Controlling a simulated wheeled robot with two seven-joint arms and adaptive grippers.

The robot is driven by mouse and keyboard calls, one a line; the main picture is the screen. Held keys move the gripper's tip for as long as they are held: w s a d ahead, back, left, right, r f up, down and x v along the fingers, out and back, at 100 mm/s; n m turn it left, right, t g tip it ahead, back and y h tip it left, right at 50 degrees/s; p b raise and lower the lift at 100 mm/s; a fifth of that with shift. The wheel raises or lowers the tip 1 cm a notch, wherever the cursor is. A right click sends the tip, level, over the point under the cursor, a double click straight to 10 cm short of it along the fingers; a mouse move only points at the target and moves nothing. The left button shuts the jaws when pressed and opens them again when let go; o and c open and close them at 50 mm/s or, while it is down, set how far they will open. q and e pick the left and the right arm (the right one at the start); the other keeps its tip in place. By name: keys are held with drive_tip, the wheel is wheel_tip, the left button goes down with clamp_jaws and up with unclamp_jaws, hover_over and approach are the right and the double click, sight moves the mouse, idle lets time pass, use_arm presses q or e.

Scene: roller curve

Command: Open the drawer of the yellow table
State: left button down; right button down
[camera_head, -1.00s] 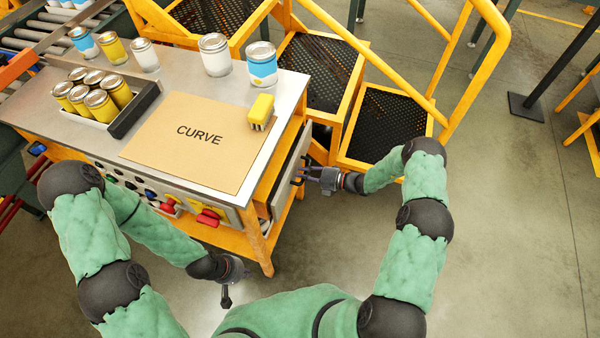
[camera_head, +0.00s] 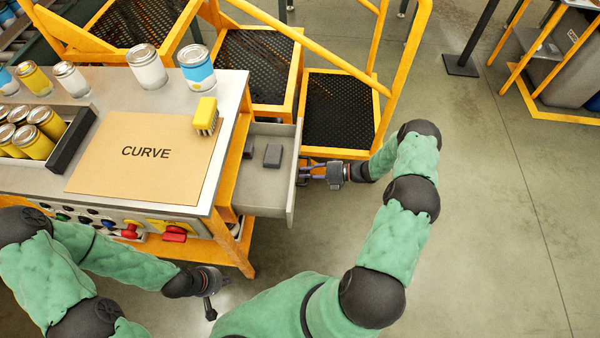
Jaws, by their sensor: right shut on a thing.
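The yellow table (camera_head: 232,246) has a grey metal top and an orange-yellow frame. Its grey drawer (camera_head: 262,190) stands pulled out from the table's right side, and its inside shows. Two small dark grey blocks lie in the drawer, one of them a dark block (camera_head: 273,155) near its middle. My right gripper (camera_head: 306,173) is at the drawer's front panel, shut on the handle, which it mostly hides. My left gripper (camera_head: 210,308) hangs low in front of the table, away from the drawer. Its fingers are too small to judge.
A cardboard sheet marked CURVE (camera_head: 145,155), a yellow brush (camera_head: 206,116) and several cans (camera_head: 197,69) are on the tabletop. Yellow steps (camera_head: 338,112) with a railing stand close behind the drawer.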

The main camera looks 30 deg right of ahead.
idle(0.3)
drive_tip(key=c, duration=1.1)
unclamp_jaws()
drive_tip(key=shift+d, duration=0.1)
drive_tip(key=v, duration=1.2)
